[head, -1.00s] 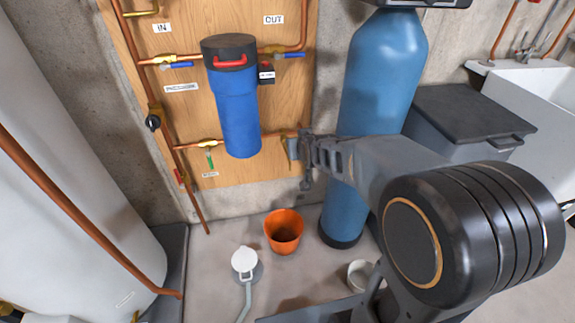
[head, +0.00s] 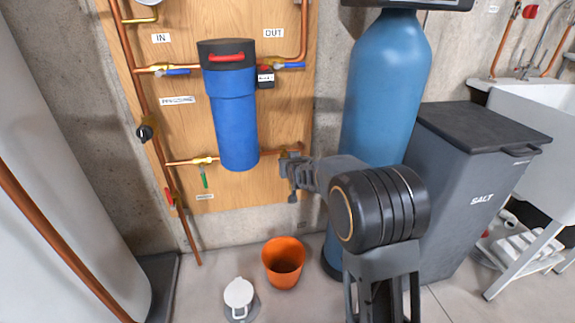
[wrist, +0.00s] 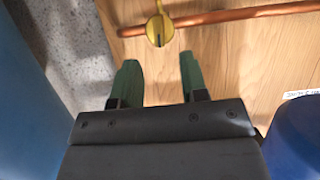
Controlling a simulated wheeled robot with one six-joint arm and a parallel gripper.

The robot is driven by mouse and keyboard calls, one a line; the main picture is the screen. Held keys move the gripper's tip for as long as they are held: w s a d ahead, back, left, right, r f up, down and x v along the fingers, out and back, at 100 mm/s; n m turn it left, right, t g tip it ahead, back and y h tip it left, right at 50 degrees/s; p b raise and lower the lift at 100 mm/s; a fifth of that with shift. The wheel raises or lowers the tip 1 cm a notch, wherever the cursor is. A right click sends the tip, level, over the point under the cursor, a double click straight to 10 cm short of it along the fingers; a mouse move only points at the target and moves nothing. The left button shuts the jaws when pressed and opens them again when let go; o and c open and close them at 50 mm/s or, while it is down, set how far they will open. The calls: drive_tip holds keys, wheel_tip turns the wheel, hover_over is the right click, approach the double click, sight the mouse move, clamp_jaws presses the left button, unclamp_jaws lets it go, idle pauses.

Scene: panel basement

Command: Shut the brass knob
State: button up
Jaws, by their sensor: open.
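The brass knob (wrist: 159,30) shows in the wrist view on a copper pipe against the wooden board. It has a dark stripe down its middle. My gripper (wrist: 158,62) is open, with its two green fingers apart and nothing between them. The knob is just beyond the fingertips, roughly in line with the gap; I see no contact. In the head view my gripper (head: 289,168) is in front of the board's lower right, at the right end of the lower pipe, and mostly hides the knob.
A blue filter housing (head: 232,115) hangs left of my gripper. A tall blue tank (head: 385,85) stands close on the right, with a grey salt bin (head: 455,190) beyond. An orange bucket (head: 284,262) and a white-lidded can (head: 239,296) stand on the floor below.

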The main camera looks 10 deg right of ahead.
drive_tip(key=shift+b+x, duration=0.5)
drive_tip(key=shift+x, duration=1.95)
drive_tip(key=shift+c, duration=0.5)
